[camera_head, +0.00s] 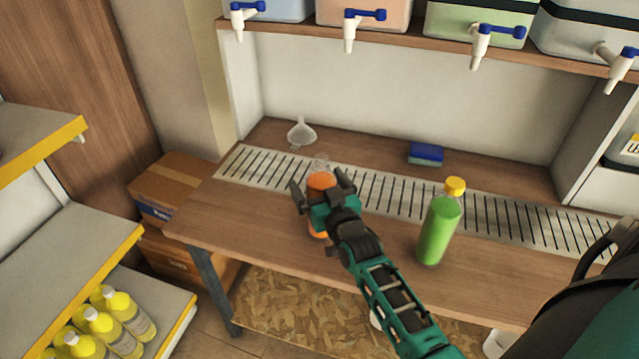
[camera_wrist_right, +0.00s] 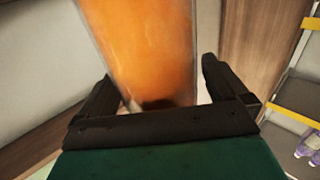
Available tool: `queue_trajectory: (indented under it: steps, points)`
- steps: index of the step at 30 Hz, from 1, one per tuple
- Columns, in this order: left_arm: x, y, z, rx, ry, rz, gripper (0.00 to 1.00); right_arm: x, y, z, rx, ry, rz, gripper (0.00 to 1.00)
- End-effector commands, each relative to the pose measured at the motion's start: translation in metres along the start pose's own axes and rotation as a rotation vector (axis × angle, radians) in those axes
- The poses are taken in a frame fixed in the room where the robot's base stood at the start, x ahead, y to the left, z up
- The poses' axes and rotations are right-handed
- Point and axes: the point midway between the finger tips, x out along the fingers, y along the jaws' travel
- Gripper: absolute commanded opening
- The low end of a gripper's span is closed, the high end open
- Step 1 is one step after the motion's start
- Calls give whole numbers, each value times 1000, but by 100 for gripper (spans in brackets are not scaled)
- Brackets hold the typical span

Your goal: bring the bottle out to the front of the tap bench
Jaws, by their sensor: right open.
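An orange-filled bottle (camera_head: 320,181) with a clear upper part stands on the tap bench (camera_head: 260,215), at the front edge of the slotted drain strip. My right gripper (camera_head: 319,190) is around it, with its open fingers on either side; its palm hides much of the bottle. In the right wrist view the bottle (camera_wrist_right: 150,45) rises between the two fingers (camera_wrist_right: 158,82), with a gap visible by the right finger. A second bottle, green with a yellow cap (camera_head: 438,232), stands upright to the right on the bench. My left gripper is not in view.
Drums with blue-handled taps (camera_head: 480,45) line the shelf above. A funnel (camera_head: 301,133) and a blue sponge (camera_head: 426,153) lie at the back of the bench. Cardboard boxes (camera_head: 175,190) and shelves of yellow bottles (camera_head: 115,320) are at left. The bench front left is clear.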

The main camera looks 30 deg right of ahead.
Motion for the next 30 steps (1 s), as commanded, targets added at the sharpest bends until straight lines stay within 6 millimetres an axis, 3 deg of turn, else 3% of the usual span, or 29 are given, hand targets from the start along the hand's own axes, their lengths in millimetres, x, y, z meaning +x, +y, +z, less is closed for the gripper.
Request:
queue_trajectory:
  steps: [7, 21, 30]
  points:
    - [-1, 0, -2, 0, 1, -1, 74, -19, 0, 0, 0, -1, 0, 100]
    - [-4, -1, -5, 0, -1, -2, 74, -108, 0, -1, 0, 3, 0, 100]
    - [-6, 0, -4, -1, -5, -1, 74, -128, 0, -2, 1, 7, 0, 100]
